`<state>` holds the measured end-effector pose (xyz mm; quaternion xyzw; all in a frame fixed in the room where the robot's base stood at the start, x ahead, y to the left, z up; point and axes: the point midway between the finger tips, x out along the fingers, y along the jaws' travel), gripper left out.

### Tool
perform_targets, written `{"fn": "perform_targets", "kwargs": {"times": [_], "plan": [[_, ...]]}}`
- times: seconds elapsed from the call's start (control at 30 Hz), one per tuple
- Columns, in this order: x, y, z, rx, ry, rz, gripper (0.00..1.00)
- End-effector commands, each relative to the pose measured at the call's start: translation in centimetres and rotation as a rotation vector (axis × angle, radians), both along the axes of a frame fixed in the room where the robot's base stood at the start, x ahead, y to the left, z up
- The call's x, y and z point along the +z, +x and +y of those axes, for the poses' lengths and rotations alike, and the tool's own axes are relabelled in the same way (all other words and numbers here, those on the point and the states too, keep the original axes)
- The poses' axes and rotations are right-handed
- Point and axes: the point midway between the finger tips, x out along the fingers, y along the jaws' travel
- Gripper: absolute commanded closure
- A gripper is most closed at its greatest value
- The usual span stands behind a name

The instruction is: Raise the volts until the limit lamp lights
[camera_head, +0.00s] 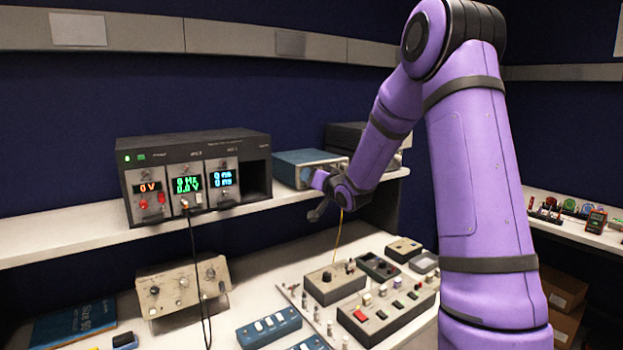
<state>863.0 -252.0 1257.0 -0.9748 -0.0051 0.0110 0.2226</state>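A dark rack unit (200,140) stands on the shelf at the left. Its left module (150,188) has an orange display reading 0 V (149,187) and red parts below it. The middle module (187,186) reads 0 Hz and 0.0 V in green. The right module (222,180) has a blue display. A small green light (127,158) glows at the rack's top left. I cannot tell which lamp is the limit lamp. My gripper (318,212) hangs at the shelf's front edge, right of the rack and apart from it. Its fingers are too small to read.
A blue box (305,158) sits on the shelf just behind my gripper. Below, the bench holds a beige knob box (182,287), a control panel (395,310) and blue switch boxes (268,327). A black cable (195,250) hangs from the rack. My purple arm covers the right.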

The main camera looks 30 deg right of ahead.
Motion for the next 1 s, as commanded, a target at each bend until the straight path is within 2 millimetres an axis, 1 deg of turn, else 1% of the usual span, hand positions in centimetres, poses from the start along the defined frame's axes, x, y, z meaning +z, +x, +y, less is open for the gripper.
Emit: {"fn": "perform_targets", "kwargs": {"times": [0.03,0.3,0.5,0.7,1.0], "plan": [[0.0,-0.9,0.0,-0.001,0.000,0.000,0.48],[0.1,-6.0,-0.1,-0.003,0.000,0.001,0.48],[0.1,-8.6,-0.2,-0.001,0.000,0.000,0.48],[0.1,-9.4,-0.1,-0.001,0.002,0.001,0.48],[0.1,-9.4,-0.1,0.000,0.001,0.000,0.48]]}}
